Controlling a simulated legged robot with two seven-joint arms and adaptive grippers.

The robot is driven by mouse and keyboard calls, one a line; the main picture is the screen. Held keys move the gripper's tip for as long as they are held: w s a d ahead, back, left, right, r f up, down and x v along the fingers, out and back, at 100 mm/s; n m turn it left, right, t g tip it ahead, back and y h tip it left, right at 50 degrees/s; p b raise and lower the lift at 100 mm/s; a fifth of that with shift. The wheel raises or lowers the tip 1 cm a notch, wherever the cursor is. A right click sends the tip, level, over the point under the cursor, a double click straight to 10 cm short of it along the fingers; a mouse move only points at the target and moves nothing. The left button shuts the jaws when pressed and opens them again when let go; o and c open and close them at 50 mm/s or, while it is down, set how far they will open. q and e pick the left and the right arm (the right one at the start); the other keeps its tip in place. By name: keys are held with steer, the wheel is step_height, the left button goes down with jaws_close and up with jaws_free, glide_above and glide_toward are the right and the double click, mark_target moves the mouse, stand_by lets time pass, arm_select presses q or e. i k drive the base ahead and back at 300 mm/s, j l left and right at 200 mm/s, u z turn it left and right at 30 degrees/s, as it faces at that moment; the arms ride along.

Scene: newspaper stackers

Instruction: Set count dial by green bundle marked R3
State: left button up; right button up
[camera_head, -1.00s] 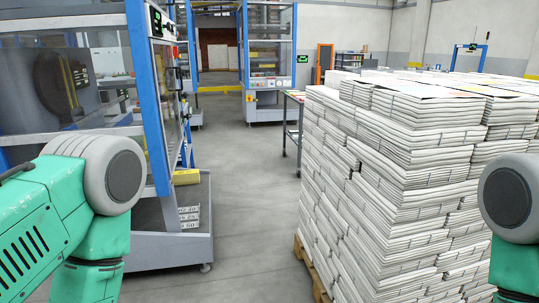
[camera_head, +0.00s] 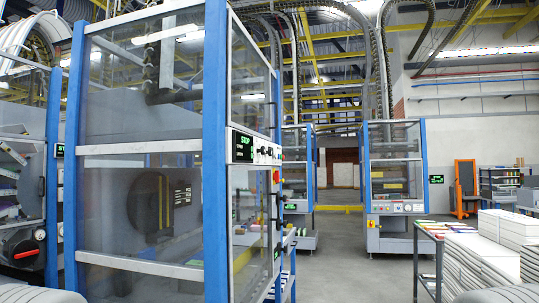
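No green bundle and no R3 mark can be made out. The nearest stacker (camera_head: 145,150) is a blue-framed glass cabinet. Its control panel (camera_head: 255,149) has a green-lit STOP display (camera_head: 243,145), small round controls (camera_head: 266,152) and a red button (camera_head: 276,176). Which control is a count dial cannot be told. A farther stacker (camera_head: 394,165) stands right of centre, with a panel of small round controls (camera_head: 397,207). Another machine (camera_head: 25,190) at the left edge has a large black round part (camera_head: 24,247). Neither of my grippers is in view; only grey arm parts show along the bottom.
A further stacker (camera_head: 298,185) stands in the middle. White newspaper stacks (camera_head: 478,262) and a dark cart (camera_head: 440,228) stand at lower right. An orange frame (camera_head: 466,185) is by the back wall. Grey floor (camera_head: 350,265) lies open between the stackers and the cart.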

mark_target(262, 150)
steer(key=i+j, duration=1.35)
